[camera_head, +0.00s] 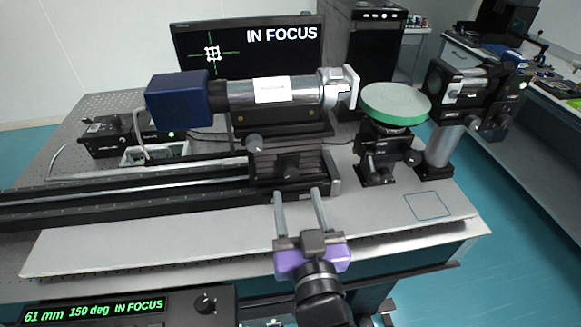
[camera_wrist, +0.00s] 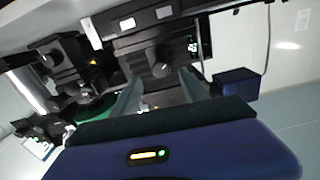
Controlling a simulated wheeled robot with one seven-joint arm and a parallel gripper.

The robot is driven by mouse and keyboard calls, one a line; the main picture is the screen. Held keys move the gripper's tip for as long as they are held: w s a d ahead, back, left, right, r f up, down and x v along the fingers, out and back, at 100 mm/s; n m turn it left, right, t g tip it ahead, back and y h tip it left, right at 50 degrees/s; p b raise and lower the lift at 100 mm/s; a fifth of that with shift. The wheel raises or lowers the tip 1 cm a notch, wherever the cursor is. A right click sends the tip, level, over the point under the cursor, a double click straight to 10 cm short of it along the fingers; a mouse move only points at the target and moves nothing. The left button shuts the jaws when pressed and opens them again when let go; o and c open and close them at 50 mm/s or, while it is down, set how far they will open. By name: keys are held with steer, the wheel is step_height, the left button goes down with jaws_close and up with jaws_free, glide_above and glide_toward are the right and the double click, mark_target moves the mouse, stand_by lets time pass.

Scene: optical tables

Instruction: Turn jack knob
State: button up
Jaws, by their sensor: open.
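A black jack-like stage (camera_head: 377,160) with small dark knobs stands under a pale green disc (camera_head: 395,101), right of centre. A black carriage (camera_head: 322,168) on the rail under the camera tube also bears a dark knob (camera_head: 290,171). I cannot tell for sure which knob is the jack knob. My gripper (camera_head: 298,193) is open and empty, its two fingers apart in front of the carriage. In the wrist view a round dark knob (camera_wrist: 162,69) on a black block shows beyond and between the fingertips (camera_wrist: 160,90). I see no contact with it.
A blue-ended camera tube (camera_head: 270,91) lies above the rail (camera_head: 130,196). The monitor (camera_head: 290,36) reads IN FOCUS. A post-mounted black device (camera_head: 455,88) stands at the right. The pale board (camera_head: 130,249) in front of the rail is mostly clear.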

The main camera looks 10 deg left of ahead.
mark_target(292, 176)
steer(key=p+x, duration=0.1)
steer(key=x, duration=0.6)
steer(key=shift+w+a, duration=0.1)
steer(key=shift+w, duration=0.15)
jaws_close()
steer(key=shift+f, duration=0.1)
